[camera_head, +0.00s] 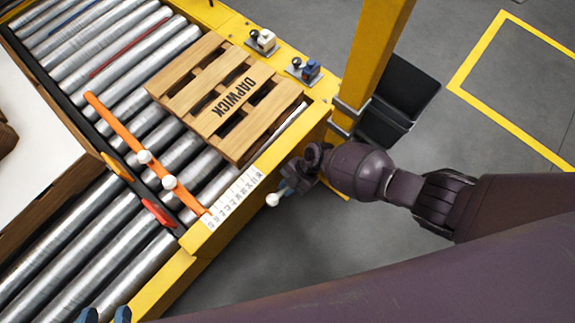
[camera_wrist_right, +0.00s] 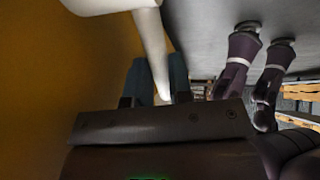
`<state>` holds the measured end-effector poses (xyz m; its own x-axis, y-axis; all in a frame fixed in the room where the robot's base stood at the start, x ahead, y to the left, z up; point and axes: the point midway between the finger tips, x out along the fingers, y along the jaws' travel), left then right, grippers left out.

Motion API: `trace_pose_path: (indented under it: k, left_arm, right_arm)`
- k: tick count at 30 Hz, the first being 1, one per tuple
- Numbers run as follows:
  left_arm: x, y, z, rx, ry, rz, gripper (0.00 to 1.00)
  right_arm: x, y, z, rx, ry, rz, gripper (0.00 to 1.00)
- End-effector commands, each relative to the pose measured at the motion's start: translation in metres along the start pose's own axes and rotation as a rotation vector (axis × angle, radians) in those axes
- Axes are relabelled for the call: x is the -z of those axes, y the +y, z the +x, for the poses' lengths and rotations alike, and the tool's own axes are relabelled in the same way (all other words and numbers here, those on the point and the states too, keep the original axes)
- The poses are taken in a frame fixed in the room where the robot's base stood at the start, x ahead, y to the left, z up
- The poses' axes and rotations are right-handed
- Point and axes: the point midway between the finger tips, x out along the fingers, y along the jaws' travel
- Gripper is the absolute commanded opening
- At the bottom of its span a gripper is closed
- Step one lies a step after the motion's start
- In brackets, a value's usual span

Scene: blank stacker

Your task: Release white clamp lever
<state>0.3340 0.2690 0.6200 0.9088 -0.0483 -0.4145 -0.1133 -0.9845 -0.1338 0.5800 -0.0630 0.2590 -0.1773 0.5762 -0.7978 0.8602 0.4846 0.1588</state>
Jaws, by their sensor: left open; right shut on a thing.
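The white clamp lever ends in a round white knob (camera_head: 272,199) beside the front yellow frame, below the white ruler. In the right wrist view the white lever (camera_wrist_right: 152,48) runs between the two blue fingertips of my right gripper (camera_wrist_right: 160,84). That gripper (camera_head: 287,187) is shut on the lever's shaft, with the knob beyond the fingers. My left gripper (camera_head: 105,315) shows only its two blue fingertips at the bottom edge of the head view. They are apart, with nothing seen between them.
A wooden pallet (camera_head: 213,100) lies on the rollers (camera_head: 140,122). An orange bar (camera_head: 118,126) with two white knobs crosses the rollers beside it. A red lever (camera_head: 158,212) is at the conveyor's edge. A yellow post (camera_head: 372,50) stands right. Grey floor (camera_head: 480,130) is clear.

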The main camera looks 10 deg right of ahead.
Motion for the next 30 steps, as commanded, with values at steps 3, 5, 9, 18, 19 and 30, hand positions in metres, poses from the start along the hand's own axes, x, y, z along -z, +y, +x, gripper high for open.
trace_pose_path:
  k: [3, 5, 9, 18, 19, 30]
  left_arm:
    - [0.0, 0.0, 0.0, 0.0, 0.0, 0.0, 0.43]
    - [0.0, 0.0, 0.0, 0.0, 0.0, 0.0, 0.43]
    - [0.0, 0.0, 0.0, 0.0, 0.0, 0.0, 0.43]
    - [0.003, -0.001, 0.0, 0.0, 0.001, 0.003, 0.43]
    - [0.004, -0.001, 0.0, 0.0, -0.001, 0.005, 0.43]
    - [0.004, 0.007, 0.001, -0.035, -0.116, 0.053, 0.43]
  right_arm:
    - [0.0, 0.0, 0.0, 0.0, -0.001, 0.001, 0.26]
    - [0.0, 0.0, 0.0, 0.0, -0.001, 0.0, 0.35]
    - [0.0, 0.0, 0.0, 0.0, -0.001, 0.0, 0.45]
    - [0.003, 0.002, -0.005, -0.001, -0.002, -0.002, 0.45]
    - [0.004, 0.003, -0.008, -0.002, -0.002, -0.004, 0.45]
    - [0.043, 0.018, -0.066, -0.009, -0.007, -0.009, 0.45]
